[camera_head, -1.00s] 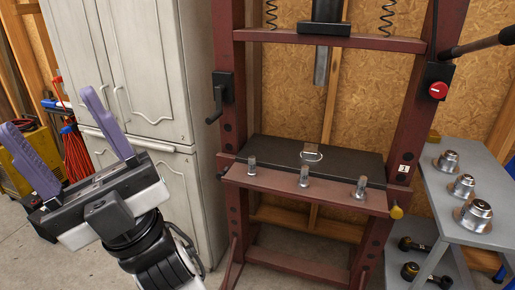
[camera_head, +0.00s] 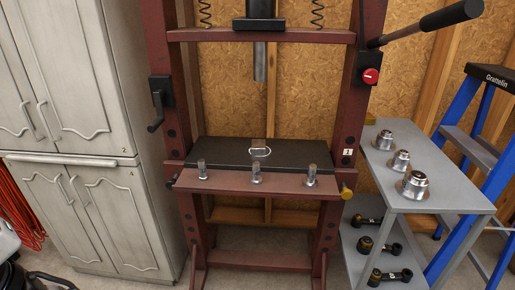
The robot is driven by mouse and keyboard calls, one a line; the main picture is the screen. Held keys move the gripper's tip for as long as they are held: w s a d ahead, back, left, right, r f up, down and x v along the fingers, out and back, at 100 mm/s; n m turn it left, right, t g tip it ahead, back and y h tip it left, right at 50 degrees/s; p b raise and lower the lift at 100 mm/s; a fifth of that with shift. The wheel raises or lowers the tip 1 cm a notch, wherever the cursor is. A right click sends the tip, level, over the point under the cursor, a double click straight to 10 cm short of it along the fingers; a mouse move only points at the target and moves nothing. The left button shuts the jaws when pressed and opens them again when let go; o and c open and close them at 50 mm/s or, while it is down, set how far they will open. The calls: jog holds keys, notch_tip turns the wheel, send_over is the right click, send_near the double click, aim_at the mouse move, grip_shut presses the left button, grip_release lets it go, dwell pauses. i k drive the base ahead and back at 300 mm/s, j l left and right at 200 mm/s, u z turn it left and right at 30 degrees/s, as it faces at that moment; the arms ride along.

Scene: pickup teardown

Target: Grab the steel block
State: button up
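A dark, flat steel block (camera_head: 222,151) lies across the bed of the red press frame (camera_head: 183,223), behind its front beam. A light metal ring (camera_head: 260,152) shows at the middle of the block, with a small brownish patch just behind it. Three short steel pins stand in a row on the front beam: left (camera_head: 202,170), middle (camera_head: 256,174) and right (camera_head: 311,176). My gripper is out of view; only a bit of my arm shows at the lower left edge, well apart from the block.
The press ram (camera_head: 260,62) hangs above the bed with open space below it. A grey cabinet (camera_head: 95,205) stands left. At right, a grey cart (camera_head: 440,190) holds several metal parts, beside a blue ladder (camera_head: 455,120). A black lever (camera_head: 430,25) juts out at upper right.

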aim_at(259, 146)
jog(key=i+l+u, duration=0.35)
jog(key=l+u, duration=0.15)
jog(key=i+l+u, duration=0.1)
jog(key=l+u, duration=0.15)
jog(key=l, duration=0.15)
jog(key=i+l+u, duration=0.1)
jog(key=l+u, duration=0.15)
jog(key=l, duration=0.05)
